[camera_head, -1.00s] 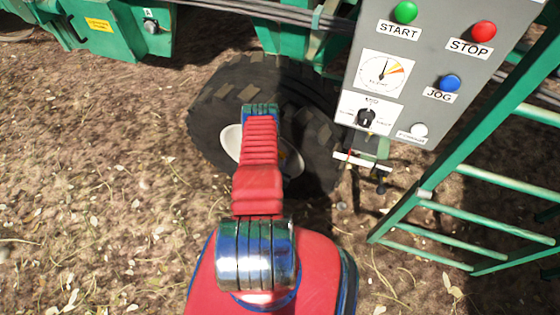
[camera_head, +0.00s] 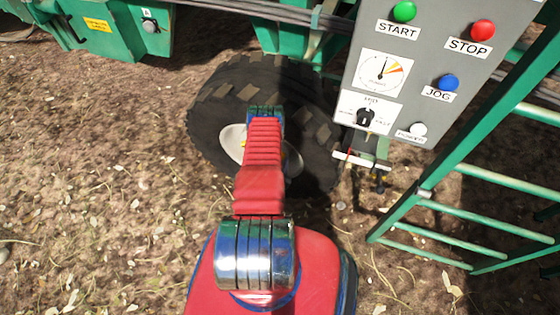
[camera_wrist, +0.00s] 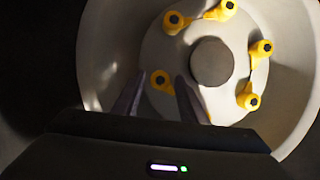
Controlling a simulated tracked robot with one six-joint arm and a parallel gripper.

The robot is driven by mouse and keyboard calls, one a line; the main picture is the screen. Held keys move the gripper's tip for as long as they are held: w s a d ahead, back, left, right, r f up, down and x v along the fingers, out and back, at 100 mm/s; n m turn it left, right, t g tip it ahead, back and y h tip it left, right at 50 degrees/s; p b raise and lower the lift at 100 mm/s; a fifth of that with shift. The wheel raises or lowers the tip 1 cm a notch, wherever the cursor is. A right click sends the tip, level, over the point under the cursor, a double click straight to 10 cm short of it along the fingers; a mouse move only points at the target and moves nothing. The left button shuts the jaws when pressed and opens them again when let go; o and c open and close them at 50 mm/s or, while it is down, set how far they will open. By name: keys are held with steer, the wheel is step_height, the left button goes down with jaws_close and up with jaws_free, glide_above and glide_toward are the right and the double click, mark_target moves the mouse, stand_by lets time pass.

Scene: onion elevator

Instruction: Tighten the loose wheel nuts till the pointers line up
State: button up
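The wheel hub (camera_wrist: 166,50) fills the wrist view, pale with a round grey centre cap (camera_wrist: 211,62). Several dark nuts with yellow pointers ring it: upper left (camera_wrist: 173,18), top (camera_wrist: 227,6), right (camera_wrist: 264,48), lower right (camera_wrist: 249,101) and lower left (camera_wrist: 159,78). The top two pointers face toward each other less clearly than the right two, which angle along the ring. My gripper (camera_wrist: 157,98) is open, its dark fingers apart on either side of the lower-left nut in the picture; contact is unclear. More yellow shows by the right finger. In the head view my arm covers much of the wheel (camera_head: 225,95).
A grey control panel (camera_head: 425,65) with buttons and a gauge hangs right of the wheel. A green ladder-like frame (camera_head: 450,205) stands at the right. Green machine parts (camera_head: 110,40) are at the back left. Bare ground (camera_head: 110,200) lies open at the left.

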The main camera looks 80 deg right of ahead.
steer(key=shift+o, duration=0.3)
steer(key=v, duration=1.4)
stand_by(0.6)
